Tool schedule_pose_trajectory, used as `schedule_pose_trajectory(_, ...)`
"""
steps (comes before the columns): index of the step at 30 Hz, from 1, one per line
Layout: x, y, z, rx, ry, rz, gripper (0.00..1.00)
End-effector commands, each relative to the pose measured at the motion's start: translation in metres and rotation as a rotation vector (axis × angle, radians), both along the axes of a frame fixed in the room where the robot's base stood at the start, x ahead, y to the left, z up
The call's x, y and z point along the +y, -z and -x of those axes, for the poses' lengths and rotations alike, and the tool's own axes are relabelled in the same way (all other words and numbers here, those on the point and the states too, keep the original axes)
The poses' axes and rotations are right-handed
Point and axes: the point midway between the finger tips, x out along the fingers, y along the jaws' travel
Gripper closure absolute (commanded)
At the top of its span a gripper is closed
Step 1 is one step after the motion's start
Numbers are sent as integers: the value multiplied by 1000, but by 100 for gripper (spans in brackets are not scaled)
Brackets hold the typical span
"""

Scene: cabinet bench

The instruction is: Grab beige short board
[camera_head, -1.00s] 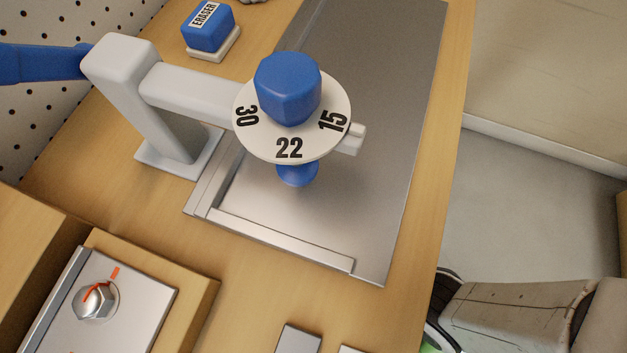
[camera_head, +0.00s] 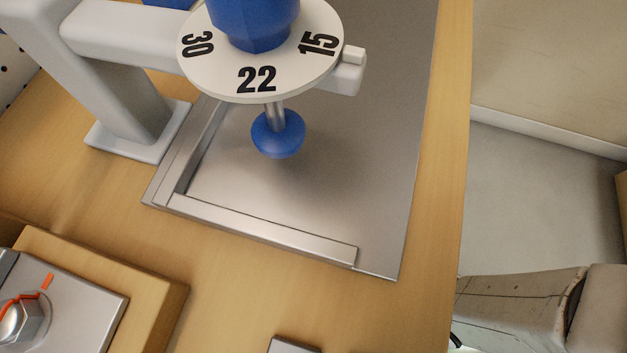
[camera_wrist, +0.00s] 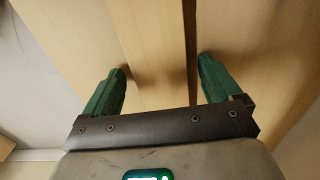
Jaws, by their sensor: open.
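In the wrist view my gripper (camera_wrist: 163,65) is open, with its two green fingers spread and nothing held between them. Pale beige wooden panels (camera_wrist: 150,35) fill the view ahead of the fingers, with a dark narrow gap running lengthwise near the middle. I cannot tell whether one of these panels is the beige short board, nor whether the fingers touch them. No separate beige short board stands out in the head view, and the gripper's fingers are not in it.
In the head view a metal plate (camera_head: 330,180) with a raised corner edge lies on the wooden bench (camera_head: 225,285). Above it is a grey stand (camera_head: 130,35) with a numbered dial (camera_head: 258,82) and blue knob (camera_head: 253,20). A hex-knob panel (camera_head: 75,310) is at lower left.

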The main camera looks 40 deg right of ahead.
Motion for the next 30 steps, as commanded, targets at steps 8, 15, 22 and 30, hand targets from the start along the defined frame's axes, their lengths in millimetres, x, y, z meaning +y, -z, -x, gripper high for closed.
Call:
schedule_pose_trajectory(8,0,-1,0,0,0,0,23)
schedule_pose_trajectory(15,0,-1,0,0,0,0,46)
schedule_pose_trajectory(22,0,-1,0,0,0,0,68)
schedule_pose_trajectory(30,0,-3,0,-1,0,-1,72)
